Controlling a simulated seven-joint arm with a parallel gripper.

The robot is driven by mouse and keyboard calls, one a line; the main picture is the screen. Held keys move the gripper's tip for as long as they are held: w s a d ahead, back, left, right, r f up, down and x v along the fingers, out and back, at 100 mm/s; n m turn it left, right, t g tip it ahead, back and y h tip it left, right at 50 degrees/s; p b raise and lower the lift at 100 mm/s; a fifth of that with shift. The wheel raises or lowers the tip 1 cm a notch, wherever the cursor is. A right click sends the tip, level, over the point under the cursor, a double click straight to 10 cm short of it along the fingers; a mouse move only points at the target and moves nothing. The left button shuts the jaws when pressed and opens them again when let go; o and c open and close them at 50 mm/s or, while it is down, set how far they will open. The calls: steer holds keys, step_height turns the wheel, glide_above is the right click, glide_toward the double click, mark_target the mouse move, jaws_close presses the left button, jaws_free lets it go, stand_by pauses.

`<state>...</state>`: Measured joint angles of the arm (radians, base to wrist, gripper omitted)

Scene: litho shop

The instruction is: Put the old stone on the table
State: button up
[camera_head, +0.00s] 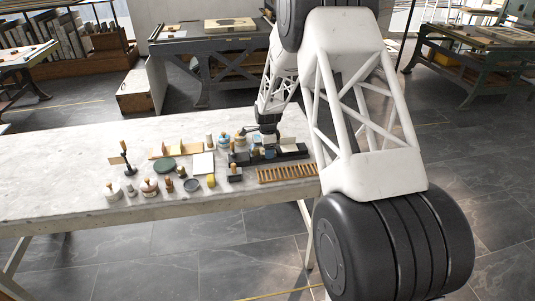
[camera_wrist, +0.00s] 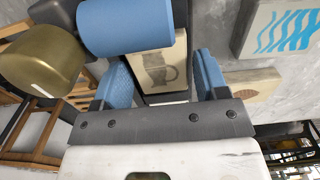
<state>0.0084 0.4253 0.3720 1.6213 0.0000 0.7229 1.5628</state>
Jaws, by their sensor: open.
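In the wrist view a cream stone block (camera_wrist: 165,70) with a dark jug-like picture lies between and beyond the fingers of my gripper (camera_wrist: 160,82). The blue-padded fingers are apart, one on each side of it; I cannot tell if they touch it. The blue roller above hides part of the block. A stone with blue wavy lines (camera_wrist: 285,28) and a pale stone with a brown mark (camera_wrist: 250,88) lie to the right. I cannot tell which one is the old stone. In the head view my gripper (camera_head: 267,138) is low over the black bed on the table (camera_head: 60,185).
A blue roller (camera_wrist: 125,25) and a brass cylinder (camera_wrist: 42,60) are close to the left finger. A slatted wooden rack (camera_head: 286,172) stands at the table's right front. Several small tools crowd the middle, including a yellow item (camera_head: 211,181). The table's left part is clear.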

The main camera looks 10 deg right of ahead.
steer(key=shift+c, duration=0.5)
steer(key=c, duration=0.5)
steer(key=shift+r, duration=0.15)
steer(key=shift+r, duration=2.35)
steer(key=shift+w, duration=0.1)
